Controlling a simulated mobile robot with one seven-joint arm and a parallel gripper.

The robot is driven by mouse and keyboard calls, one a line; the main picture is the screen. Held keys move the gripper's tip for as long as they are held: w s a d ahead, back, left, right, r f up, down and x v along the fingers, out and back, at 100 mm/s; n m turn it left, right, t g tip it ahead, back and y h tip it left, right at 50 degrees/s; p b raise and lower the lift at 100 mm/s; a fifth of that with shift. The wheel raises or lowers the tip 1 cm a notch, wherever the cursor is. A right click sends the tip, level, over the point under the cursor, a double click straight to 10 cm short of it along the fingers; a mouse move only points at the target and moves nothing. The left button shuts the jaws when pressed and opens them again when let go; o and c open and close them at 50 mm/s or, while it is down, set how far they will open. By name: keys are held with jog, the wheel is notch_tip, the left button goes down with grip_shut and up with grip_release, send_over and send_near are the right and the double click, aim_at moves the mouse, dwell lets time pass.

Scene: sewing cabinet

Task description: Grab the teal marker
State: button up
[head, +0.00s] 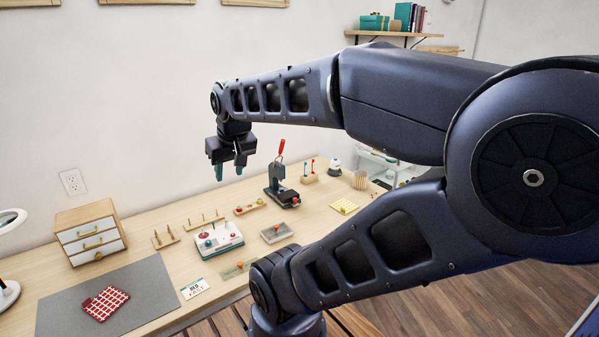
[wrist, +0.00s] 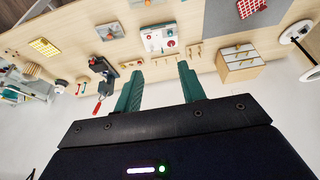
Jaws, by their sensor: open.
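I cannot pick out the teal marker with certainty. A small wooden holder (head: 309,178) at the back right of the table carries slim upright pieces, at least one red; they are too small to identify surely. The holder shows faintly in the wrist view (wrist: 81,88). My gripper (head: 229,168) has teal fingers and hangs above the back of the table, left of the black press. In the wrist view my gripper (wrist: 159,70) is open, with nothing between its fingers.
A black press (head: 280,187) with a red-tipped lever stands between my gripper and the holder. A white box with red knobs (head: 218,239), a drawer cabinet (head: 90,233) and a grey mat (head: 150,292) with red checked cloth lie to the left. My arm hides part of the table's right side.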

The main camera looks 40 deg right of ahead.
jog(key=w+d+r+m, duration=0.15)
jog(key=w+d, duration=0.25)
jog(key=w, duration=0.4)
jog(key=m+g+h, duration=0.1)
jog(key=m+h, duration=0.2)
jog(key=m, duration=0.4)
send_over(306, 167)
jog(key=s+a, duration=0.2)
notch_tip(306, 167, down, 28)
jog(key=shift+x, duration=5.65)
jog(key=shift+s+a, duration=0.1)
grip_shut()
